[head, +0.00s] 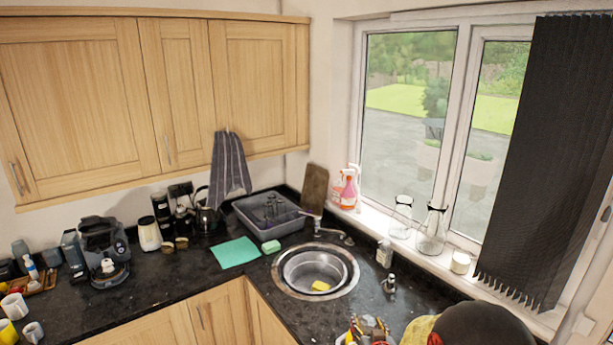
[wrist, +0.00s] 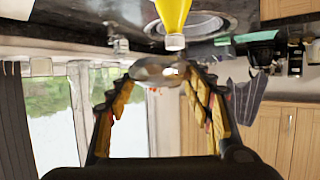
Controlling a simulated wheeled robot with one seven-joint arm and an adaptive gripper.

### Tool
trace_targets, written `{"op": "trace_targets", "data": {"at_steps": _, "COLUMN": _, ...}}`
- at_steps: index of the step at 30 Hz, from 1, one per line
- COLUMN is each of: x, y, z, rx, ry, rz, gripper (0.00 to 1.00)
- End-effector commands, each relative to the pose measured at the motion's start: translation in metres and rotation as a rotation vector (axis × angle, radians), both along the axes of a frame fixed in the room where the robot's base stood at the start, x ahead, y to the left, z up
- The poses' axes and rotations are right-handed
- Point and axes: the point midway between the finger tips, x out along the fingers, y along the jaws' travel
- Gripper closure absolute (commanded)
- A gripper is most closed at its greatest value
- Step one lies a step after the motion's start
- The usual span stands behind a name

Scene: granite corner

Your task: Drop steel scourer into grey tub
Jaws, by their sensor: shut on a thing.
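The steel scourer (wrist: 156,68) is a shiny silver lump between my fingertips in the wrist view. My gripper (wrist: 159,78), with yellow and black fingers, is shut on it and holds it in the air. The grey tub (head: 248,224) stands on the dark counter in the far corner, left of the sink in the head view, with dark items inside. The scourer cannot be made out in the head view, where my arm fills part of the bottom right edge.
A round steel sink (head: 291,283) holds a yellow sponge (head: 320,286). A teal cloth (head: 235,252) and a green sponge (head: 271,246) lie before the tub. A tap (head: 333,234) and a chopping board (head: 314,188) stand at its right. A yellow bottle (wrist: 174,14) shows in the wrist view.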

Motion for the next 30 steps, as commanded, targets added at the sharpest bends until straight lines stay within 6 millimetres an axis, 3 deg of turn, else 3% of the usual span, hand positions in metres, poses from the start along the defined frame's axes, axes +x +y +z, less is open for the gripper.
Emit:
{"op": "trace_targets", "data": {"at_steps": 15, "x": 0.0, "y": 0.0, "z": -0.052, "rx": 0.0, "ry": 0.001, "rz": 0.0, "gripper": 0.64}}
{"op": "trace_targets", "data": {"at_steps": 24, "x": 0.0, "y": 0.0, "z": -0.054, "rx": 0.0, "ry": -0.001, "rz": 0.0, "gripper": 0.64}}
{"op": "trace_targets", "data": {"at_steps": 25, "x": 0.0, "y": 0.0, "z": -0.054, "rx": 0.0, "ry": -0.001, "rz": 0.0, "gripper": 0.48}}
{"op": "trace_targets", "data": {"at_steps": 30, "x": 0.0, "y": 0.0, "z": -0.054, "rx": 0.0, "ry": -0.001, "rz": 0.0, "gripper": 0.38}}
